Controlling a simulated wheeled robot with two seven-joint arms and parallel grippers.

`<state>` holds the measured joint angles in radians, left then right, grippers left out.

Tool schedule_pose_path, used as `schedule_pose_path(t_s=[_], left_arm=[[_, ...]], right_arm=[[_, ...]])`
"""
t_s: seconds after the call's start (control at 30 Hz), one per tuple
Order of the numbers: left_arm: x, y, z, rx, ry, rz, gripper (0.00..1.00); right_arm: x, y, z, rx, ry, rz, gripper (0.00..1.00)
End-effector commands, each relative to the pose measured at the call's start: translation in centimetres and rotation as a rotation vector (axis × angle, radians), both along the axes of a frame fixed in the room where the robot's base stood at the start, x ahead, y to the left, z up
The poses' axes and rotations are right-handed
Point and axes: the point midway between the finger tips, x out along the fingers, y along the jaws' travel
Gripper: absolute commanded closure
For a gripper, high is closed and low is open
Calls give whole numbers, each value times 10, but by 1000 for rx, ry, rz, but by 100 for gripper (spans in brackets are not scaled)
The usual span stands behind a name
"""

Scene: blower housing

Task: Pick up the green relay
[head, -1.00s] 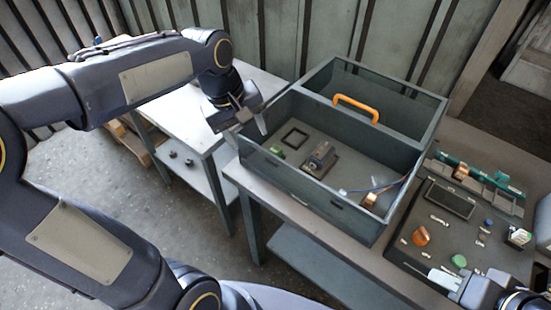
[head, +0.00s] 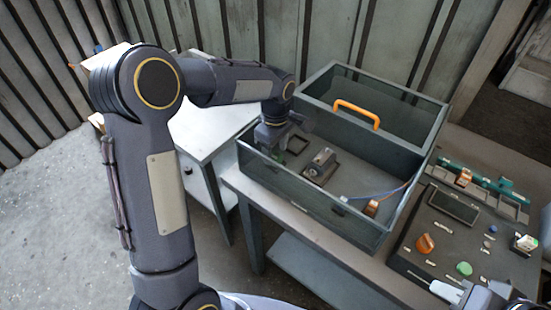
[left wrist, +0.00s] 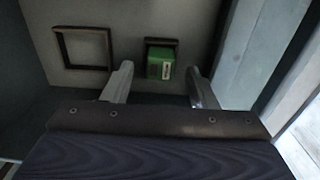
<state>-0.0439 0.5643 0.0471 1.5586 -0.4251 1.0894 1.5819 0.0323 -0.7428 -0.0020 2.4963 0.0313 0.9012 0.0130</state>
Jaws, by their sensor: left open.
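The green relay (left wrist: 160,64) shows in the left wrist view, sitting in a small dark square frame on the box floor. It has a pale label on its face. My left gripper (left wrist: 159,76) is open, with one finger to each side of the relay and a gap on both sides. In the head view my left gripper (head: 272,146) reaches down into the left part of the grey open box (head: 310,205) and mostly hides the relay. Part of my right gripper (head: 478,296) shows at the bottom right; its jaws are unclear.
An empty dark square frame (left wrist: 84,48) lies beside the relay. A grey block-shaped part (head: 320,163) and a copper-coloured part (head: 371,208) sit in the box. An orange handle (head: 357,113) spans the rear section. A dark panel (head: 420,262) with small parts lies right.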

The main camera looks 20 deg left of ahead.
Motion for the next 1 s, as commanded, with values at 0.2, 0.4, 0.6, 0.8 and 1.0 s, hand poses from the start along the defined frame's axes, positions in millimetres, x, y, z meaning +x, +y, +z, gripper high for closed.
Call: schedule_pose_path(t_s=[0.2,0.4,0.6,0.8,1.0], left_arm=[[0,0,-11,0,-1,-2,47],[0,0,-11,0,-1,-2,55],[0,0,-11,0,0,-2,81],[0,0,-11,0,-1,-2,88],[0,-1,-2,0,-3,-2,88]], right_arm=[[0,0,1,0,0,0,67],[0,0,1,0,0,0,67],[0,0,1,0,0,0,67],[0,0,1,0,0,0,67],[0,0,0,0,0,0,67]])
